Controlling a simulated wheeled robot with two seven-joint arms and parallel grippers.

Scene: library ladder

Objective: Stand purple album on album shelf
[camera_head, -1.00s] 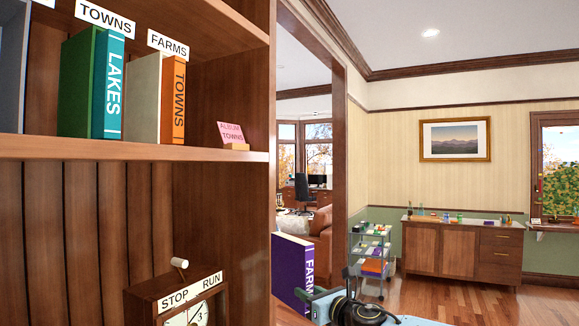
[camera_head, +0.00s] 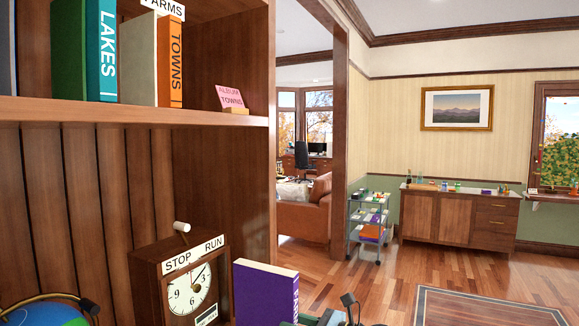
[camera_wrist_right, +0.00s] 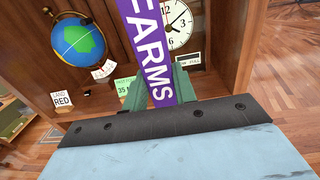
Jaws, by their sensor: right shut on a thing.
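The purple album (camera_head: 264,293) stands upright low in the head view, in front of the bookcase and right of the clock. Its white FARMS lettering shows in the right wrist view (camera_wrist_right: 150,48). My right gripper (camera_wrist_right: 161,90) is shut on the album's lower part, with green fingers on both sides. The album shelf (camera_head: 130,113) is above and left of the album. A FARMS label (camera_head: 163,8) is above the last two. My left gripper is not in view.
A pink ALBUM TOWNS card (camera_head: 230,97) stands at the shelf's right end. A STOP RUN clock (camera_head: 190,290) and a globe (camera_wrist_right: 84,42) are on the level below. The bookcase's side post (camera_head: 250,60) bounds the shelf. The floor at right is open, with a cart beyond.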

